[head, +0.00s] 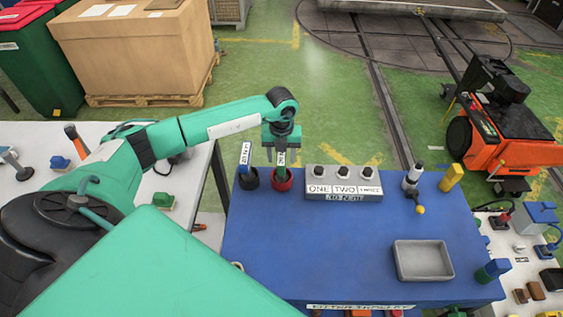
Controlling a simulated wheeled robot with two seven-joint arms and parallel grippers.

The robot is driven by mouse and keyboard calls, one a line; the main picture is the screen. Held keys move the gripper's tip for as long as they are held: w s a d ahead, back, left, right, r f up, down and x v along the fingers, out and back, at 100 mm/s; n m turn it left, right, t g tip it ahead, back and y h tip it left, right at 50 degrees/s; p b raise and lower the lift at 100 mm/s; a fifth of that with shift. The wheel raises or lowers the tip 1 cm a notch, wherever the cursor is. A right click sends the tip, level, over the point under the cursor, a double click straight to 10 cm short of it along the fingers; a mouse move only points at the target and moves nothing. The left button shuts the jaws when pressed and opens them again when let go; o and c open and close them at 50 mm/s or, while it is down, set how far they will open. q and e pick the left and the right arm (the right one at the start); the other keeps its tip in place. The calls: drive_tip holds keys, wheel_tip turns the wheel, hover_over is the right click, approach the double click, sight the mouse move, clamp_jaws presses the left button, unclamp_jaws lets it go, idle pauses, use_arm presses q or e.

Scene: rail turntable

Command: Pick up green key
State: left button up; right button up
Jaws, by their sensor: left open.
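The green key (282,159) stands upright in a red round holder (283,180) at the back left of the blue table. It carries a white label, and its upper part is close under my gripper. My left gripper (281,146) is open and points down over the key, with its fingers at the key's top. I cannot tell whether they touch it. My right gripper is not in view.
A blue key (245,155) with a white label stands in a dark holder (249,179) just left. A grey switch box (343,184) is to the right. A grey tray (423,261) lies on the blue table (300,250), whose middle is clear.

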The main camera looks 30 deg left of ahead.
use_arm(q)
drive_tip(key=shift+f+b, duration=0.25)
drive_tip(key=shift+b, duration=0.05)
idle(0.5)
clamp_jaws()
idle(0.3)
